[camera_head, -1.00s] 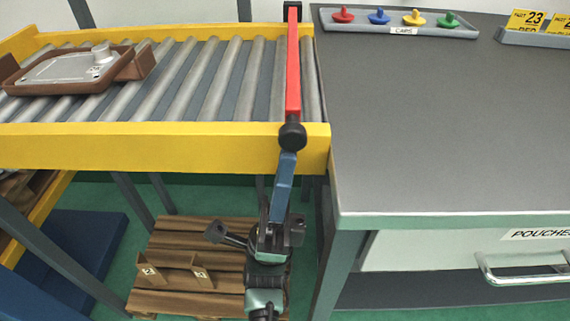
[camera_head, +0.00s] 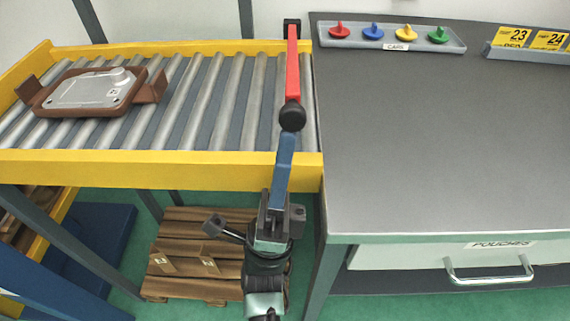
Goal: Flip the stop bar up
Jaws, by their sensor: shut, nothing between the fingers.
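The stop bar (camera_head: 292,70) is a red bar at the conveyor's right end. It has a dark mount (camera_head: 291,23) at its far end and a round black knob (camera_head: 292,116) at its near end. The knob appears above the near yellow rail, so the bar looks tilted with its near end raised. My gripper (camera_head: 289,137) reaches up from below with its long blue fingers shut and empty. Their tips are right at the knob's lower side and seem to touch it. The exact contact is hidden behind the knob.
A brown tray (camera_head: 45,112) with a grey casting (camera_head: 92,90) sits on the rollers at left. A grey worktop (camera_head: 440,130) stands close on the right, with a tray of coloured caps (camera_head: 390,44) at its back. A pallet (camera_head: 190,238) lies below the conveyor.

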